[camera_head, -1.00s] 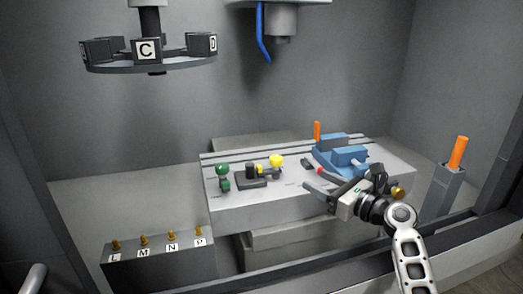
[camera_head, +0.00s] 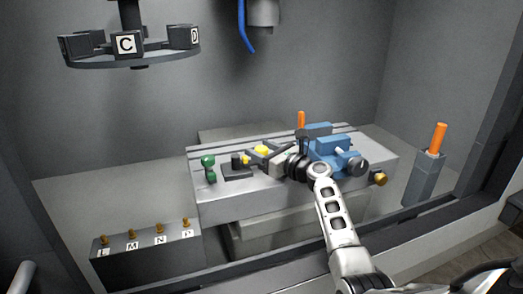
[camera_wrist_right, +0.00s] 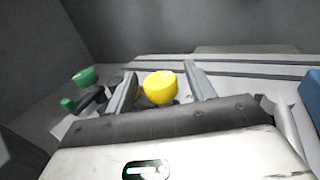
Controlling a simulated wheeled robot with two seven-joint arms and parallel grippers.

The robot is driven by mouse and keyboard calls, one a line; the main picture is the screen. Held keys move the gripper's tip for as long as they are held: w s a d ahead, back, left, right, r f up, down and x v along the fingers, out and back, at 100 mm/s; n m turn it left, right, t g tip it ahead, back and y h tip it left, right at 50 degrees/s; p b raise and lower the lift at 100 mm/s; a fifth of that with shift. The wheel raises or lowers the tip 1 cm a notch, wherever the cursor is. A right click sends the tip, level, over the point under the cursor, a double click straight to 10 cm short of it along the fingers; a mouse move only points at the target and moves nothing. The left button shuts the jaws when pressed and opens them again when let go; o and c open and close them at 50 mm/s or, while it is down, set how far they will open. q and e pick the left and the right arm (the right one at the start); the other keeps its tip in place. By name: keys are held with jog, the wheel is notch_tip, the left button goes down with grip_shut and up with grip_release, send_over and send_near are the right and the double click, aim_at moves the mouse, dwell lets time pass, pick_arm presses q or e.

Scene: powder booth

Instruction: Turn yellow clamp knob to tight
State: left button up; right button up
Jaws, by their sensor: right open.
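The yellow clamp knob (camera_head: 261,150) is on the grey machine table (camera_head: 240,205), right of the green knob (camera_head: 208,162). In the right wrist view the yellow knob (camera_wrist_right: 160,88) shows between the two open fingers of my right gripper (camera_wrist_right: 158,85), with a gap on each side. In the head view my right gripper (camera_head: 258,155) reaches in from the right and partly covers the yellow knob. The green knob also shows in the right wrist view (camera_wrist_right: 85,76), left of the fingers. My left gripper is not in view.
A blue vise (camera_head: 330,150) stands on the table just right of my right gripper. An orange handle (camera_head: 437,138) stands in a grey holder at the right. A dark block with labelled pegs (camera_head: 150,255) is front left. A tool carousel (camera_head: 130,55) hangs above left.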

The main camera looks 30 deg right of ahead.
jog(key=shift+w, duration=0.1)
jog(key=c, duration=0.9)
jog(key=shift+a+m+h+p, duration=0.1)
jog(key=shift+m+h+p, duration=0.8)
jog(key=shift+h, duration=0.5)
jog(key=shift+c, duration=0.2)
jog(key=m+h, duration=0.2)
jog(key=h, duration=0.1)
jog(key=shift+m+g+h, duration=0.5)
jog(key=shift+m+h, duration=1.2)
jog(key=shift+h, duration=1.2)
jog(key=o, duration=0.9)
jog(key=shift+o, duration=0.2)
